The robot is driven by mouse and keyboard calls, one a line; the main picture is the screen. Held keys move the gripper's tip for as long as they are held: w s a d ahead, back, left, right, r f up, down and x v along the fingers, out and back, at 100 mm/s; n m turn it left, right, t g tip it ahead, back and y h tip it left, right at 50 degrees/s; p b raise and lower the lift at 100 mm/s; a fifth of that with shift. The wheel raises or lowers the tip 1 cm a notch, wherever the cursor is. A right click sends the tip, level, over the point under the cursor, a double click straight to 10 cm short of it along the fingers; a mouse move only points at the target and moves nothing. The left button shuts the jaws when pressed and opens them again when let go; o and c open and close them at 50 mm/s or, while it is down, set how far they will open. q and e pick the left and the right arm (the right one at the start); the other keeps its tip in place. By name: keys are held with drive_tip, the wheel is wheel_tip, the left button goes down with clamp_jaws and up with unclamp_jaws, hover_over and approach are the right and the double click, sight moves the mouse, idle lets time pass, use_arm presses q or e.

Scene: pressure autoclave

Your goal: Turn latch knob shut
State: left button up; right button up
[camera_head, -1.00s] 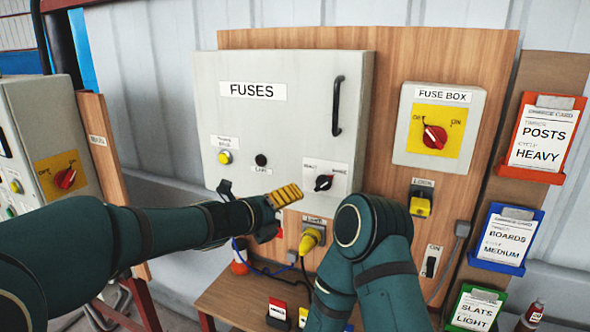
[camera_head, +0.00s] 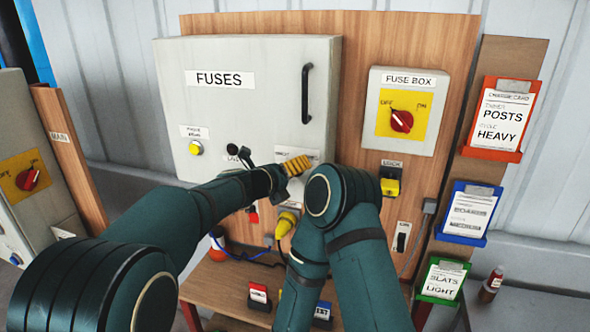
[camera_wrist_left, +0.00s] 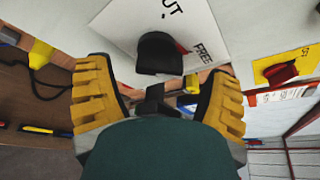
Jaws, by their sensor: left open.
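The latch knob (camera_wrist_left: 160,53) is black, on a white plate (camera_wrist_left: 125,25) with "UT" and "FREE" lettering readable, in the left wrist view. A bit of red shows beside the knob. In the head view the gripper hides the knob on the grey FUSES cabinet (camera_head: 245,115). My left gripper (camera_head: 293,165) is in front of the cabinet's lower right part. Its yellow-padded fingers (camera_wrist_left: 157,72) are open and spread either side of the knob; I cannot tell whether they touch it. My right arm shows only as a bent link; its gripper is out of view.
The fuse box (camera_head: 403,110) with its red switch is to the right. Below are a yellow-black lock (camera_head: 390,182) and a yellow plug (camera_head: 287,223). Card holders (camera_head: 495,118) line the right side. A wooden shelf (camera_head: 225,285) with small cards is below.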

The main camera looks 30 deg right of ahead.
use_arm(q)
drive_tip(key=shift+x, duration=1.05)
drive_tip(key=shift+w, duration=0.1)
drive_tip(key=c, duration=1.2)
